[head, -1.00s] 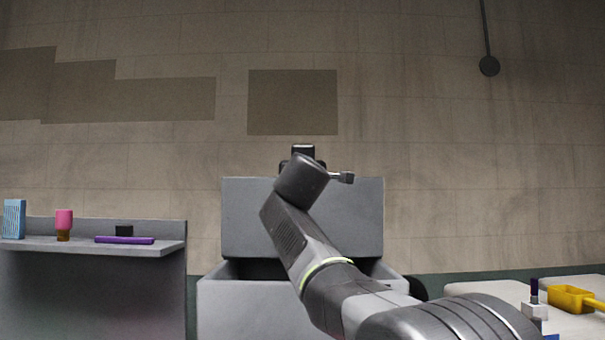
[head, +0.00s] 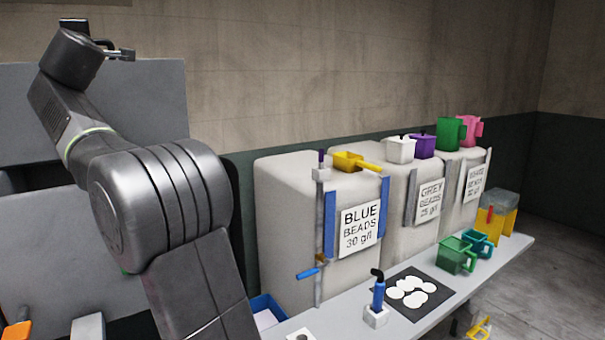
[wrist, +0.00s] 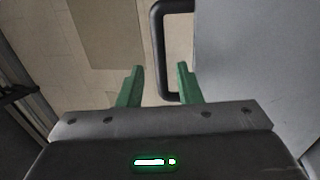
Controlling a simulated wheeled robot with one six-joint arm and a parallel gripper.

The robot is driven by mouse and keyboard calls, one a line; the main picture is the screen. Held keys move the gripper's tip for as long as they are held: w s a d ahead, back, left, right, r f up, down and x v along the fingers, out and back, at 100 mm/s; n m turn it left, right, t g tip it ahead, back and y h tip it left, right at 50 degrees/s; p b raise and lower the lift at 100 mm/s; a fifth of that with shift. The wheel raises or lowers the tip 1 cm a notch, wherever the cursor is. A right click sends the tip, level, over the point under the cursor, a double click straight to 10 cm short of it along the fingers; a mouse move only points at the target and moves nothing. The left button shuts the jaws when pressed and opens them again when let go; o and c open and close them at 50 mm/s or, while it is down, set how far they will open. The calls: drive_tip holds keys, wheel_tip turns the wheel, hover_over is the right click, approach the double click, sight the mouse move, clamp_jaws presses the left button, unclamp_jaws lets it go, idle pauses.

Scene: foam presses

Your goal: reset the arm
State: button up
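My gripper (wrist: 160,85) shows in the wrist view as two green fingers standing apart. It is open, with nothing clamped between the fingertips. A black handle (wrist: 158,50) on a grey panel (wrist: 255,55) appears beyond the gap and the right finger; how far it is from the fingers I cannot tell. In the head view my arm rises at the left, bent, in front of a raised grey lid (head: 150,95). The fingers are not discernible there.
Pale bead bins, including one labelled blue beads (head: 290,190), stand along the wall. The bench (head: 425,325) holds a blue-handled tool (head: 378,295), a dark mat (head: 440,293) with white discs, and green cups (head: 455,255). A yellow scoop (head: 350,160) sits on a bin. Open floor shows at right.

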drive_tip(key=shift+p+x, duration=1.6)
drive_tip(key=shift+x, duration=1.15)
drive_tip(key=shift+s+d, duration=0.1)
drive_tip(key=shift+s, duration=0.05)
